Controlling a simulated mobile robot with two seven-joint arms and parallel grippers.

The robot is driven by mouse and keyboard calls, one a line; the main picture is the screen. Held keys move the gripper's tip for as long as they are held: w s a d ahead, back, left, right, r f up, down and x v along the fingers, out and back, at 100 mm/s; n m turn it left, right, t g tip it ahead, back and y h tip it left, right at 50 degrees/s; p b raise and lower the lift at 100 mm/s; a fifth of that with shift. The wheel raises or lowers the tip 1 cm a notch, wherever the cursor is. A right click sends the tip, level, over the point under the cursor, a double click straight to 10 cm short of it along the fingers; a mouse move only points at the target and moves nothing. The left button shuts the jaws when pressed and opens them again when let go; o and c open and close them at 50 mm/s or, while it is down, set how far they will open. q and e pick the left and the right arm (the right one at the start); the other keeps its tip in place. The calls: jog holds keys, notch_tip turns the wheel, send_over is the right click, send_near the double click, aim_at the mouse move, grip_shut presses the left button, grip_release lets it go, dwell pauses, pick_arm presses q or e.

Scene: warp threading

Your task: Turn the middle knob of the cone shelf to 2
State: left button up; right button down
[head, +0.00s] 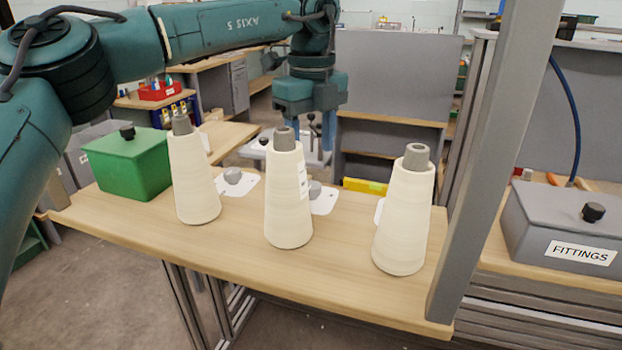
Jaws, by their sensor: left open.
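The cone shelf (120,224) is a wooden board bearing a row of three cream yarn cones with grey tips: a left cone (193,180), a middle cone (287,205) and a right cone (403,220). Behind them, the middle knob (314,189) is a grey ball on a white plate, partly hidden by the middle cone. The left knob (232,176) shows clearly on its plate; the right knob is hidden behind its cone. No dial numbers are legible. My left gripper (312,146) points down, open and empty, above and behind the middle knob. My right gripper is out of view.
A green box (128,163) with a black knob stands at the shelf's left end. A grey post (490,170) rises at the right end. Beyond it is a grey "FITTINGS" box (560,225). The cones stand close in front of the knobs.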

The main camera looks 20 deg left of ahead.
aim_at(311, 185)
pick_arm(q)
notch_tip(311, 185, down, 7)
dwell(0.3)
jog(key=shift+c, duration=0.5)
jog(key=c, duration=0.9)
